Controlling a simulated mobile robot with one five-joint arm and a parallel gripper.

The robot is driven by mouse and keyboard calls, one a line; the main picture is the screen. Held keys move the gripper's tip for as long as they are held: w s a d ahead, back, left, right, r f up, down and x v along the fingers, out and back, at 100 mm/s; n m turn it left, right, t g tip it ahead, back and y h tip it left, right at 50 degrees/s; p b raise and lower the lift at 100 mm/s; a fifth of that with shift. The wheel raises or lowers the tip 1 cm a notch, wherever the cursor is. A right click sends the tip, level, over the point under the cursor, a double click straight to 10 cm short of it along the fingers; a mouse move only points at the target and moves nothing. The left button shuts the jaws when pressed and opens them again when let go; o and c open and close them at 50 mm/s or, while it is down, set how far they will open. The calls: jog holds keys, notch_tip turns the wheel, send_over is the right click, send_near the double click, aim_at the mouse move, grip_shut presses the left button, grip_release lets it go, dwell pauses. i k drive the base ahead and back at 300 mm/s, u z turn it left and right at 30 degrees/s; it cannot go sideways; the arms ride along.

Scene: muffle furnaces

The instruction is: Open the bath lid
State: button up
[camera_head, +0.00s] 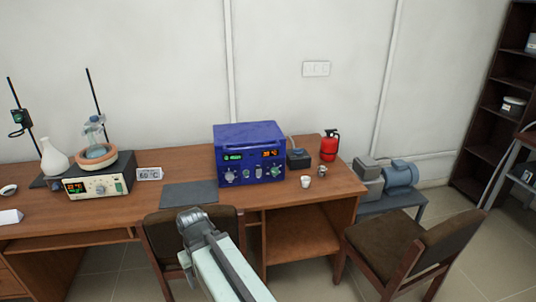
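A blue box-shaped instrument (250,153) with two lit displays and several knobs stands on the wooden desk, right of centre. Its flat top looks closed. A round bath-like vessel with an orange-brown rim (104,164) sits on a pale control unit (97,186) at the left, with glassware in it. I cannot tell for sure which one is the bath, and no separate lid shows clearly. My gripper end (195,228) is low in front of the desk, left of and nearer than the blue instrument, apart from both. Its fingers are too unclear to tell open from shut.
A dark grey mat (189,194) lies left of the blue instrument. A pump (400,174) sits on a low bench at right.

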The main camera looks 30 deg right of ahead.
aim_at(246, 133)
jog(key=u, duration=2.2)
jog(key=k, duration=0.75)
jog(key=z, duration=1.65)
jog(key=i, duration=1)
jog(key=u, duration=0.05)
